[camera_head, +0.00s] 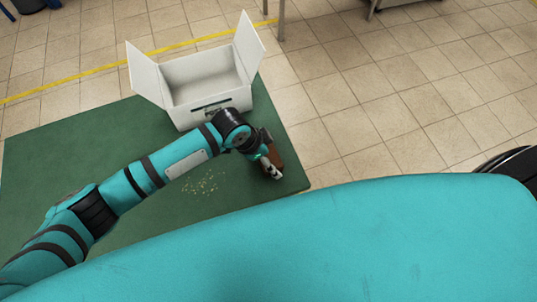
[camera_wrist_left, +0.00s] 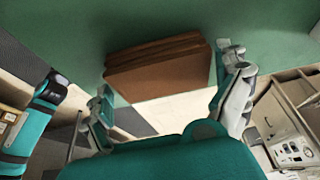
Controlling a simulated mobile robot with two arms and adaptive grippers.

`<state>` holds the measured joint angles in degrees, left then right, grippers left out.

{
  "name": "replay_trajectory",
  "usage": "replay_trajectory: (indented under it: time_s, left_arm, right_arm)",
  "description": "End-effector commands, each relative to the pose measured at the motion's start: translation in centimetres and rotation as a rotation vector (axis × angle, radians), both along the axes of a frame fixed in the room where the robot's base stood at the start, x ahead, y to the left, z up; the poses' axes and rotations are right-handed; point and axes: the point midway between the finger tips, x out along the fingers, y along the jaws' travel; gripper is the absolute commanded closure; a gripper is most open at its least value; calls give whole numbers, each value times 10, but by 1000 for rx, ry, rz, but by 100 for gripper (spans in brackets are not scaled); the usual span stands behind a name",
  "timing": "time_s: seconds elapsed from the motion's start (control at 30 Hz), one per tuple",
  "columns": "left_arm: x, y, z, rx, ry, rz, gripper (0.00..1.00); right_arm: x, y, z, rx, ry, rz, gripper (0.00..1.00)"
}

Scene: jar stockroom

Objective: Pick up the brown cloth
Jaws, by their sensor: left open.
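The brown cloth (camera_wrist_left: 158,80) is a folded, layered stack lying on the green tabletop in the left wrist view. In the head view, only part of the cloth (camera_head: 276,152) shows near the table's right edge, beside my left gripper (camera_head: 268,165), which hides the rest. In the left wrist view, my left gripper (camera_wrist_left: 167,72) is open, with one finger on each side of the cloth. The fingers look apart from it, and how high they are above the table is hard to tell. My right gripper is not in view.
A white box (camera_head: 200,78) with its flaps open stands at the back of the green table (camera_head: 75,150). Small yellowish crumbs (camera_head: 203,183) lie left of the cloth. Tiled floor (camera_head: 400,100) lies beyond the table's right edge. The left part of the table is clear.

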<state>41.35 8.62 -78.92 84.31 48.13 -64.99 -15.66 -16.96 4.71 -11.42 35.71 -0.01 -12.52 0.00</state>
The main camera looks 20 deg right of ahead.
Motion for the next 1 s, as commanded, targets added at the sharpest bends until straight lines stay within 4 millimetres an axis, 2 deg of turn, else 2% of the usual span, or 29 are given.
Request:
replay_trajectory:
  time_s: [0.27, 0.6, 0.87, 1.0]
  left_arm:
    - [0, -2, -5, -1, -1, -1, 0]
    - [0, -2, -4, 0, -1, 0, 41]
    - [0, -2, -3, 0, 0, 0, 41]
    - [0, -2, 4, -2, -2, -1, 41]
  right_arm:
    - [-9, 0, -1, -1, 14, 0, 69]
    - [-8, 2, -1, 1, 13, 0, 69]
    - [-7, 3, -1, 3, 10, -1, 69]
    - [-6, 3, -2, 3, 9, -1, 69]
